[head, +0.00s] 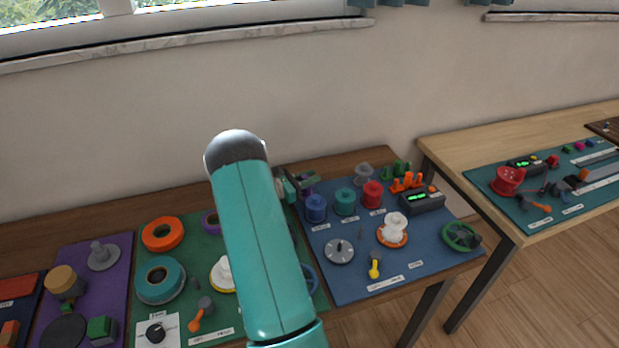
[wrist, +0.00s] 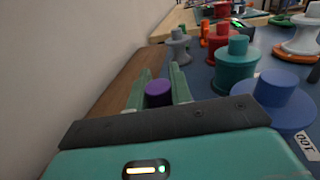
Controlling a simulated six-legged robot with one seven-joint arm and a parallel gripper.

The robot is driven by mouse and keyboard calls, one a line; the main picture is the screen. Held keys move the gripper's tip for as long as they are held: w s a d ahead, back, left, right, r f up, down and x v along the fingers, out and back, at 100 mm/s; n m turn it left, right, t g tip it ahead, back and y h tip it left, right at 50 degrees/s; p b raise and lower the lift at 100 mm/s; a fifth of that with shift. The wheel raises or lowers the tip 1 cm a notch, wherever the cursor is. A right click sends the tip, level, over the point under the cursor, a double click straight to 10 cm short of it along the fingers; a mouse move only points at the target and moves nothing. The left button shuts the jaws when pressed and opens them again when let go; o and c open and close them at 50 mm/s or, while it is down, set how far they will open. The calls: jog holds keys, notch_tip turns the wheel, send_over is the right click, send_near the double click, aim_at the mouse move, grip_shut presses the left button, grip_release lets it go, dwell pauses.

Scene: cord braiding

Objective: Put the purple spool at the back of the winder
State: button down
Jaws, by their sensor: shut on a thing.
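My gripper (wrist: 158,92) is shut on the purple spool (wrist: 158,94), with one green finger on each side of its round purple top. The lower part of the spool is hidden behind my gripper body. In the head view my gripper (head: 304,184) is at the back left of the blue mat, partly hidden by my arm. A blue spool (head: 315,208), a teal spool (head: 344,202), a red spool (head: 372,194) and a grey spool (head: 364,173) stand nearby on that mat. I cannot tell for sure which part is the winder.
The blue mat (head: 345,279) also holds a white piece on an orange base (head: 393,231), a grey dial (head: 339,251), a black box with a green display (head: 421,201) and a green wheel (head: 461,237). The wall (wrist: 75,60) is close on the left in the wrist view.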

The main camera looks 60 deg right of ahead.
jog(key=c, duration=1.3)
grip_release()
jog(key=shift+o, duration=0.2)
jog(key=shift+w+a+r, duration=0.1)
jog(key=v, duration=1.1)
jog(key=shift+w+a, duration=0.25)
jog(key=shift+a, duration=0.05)
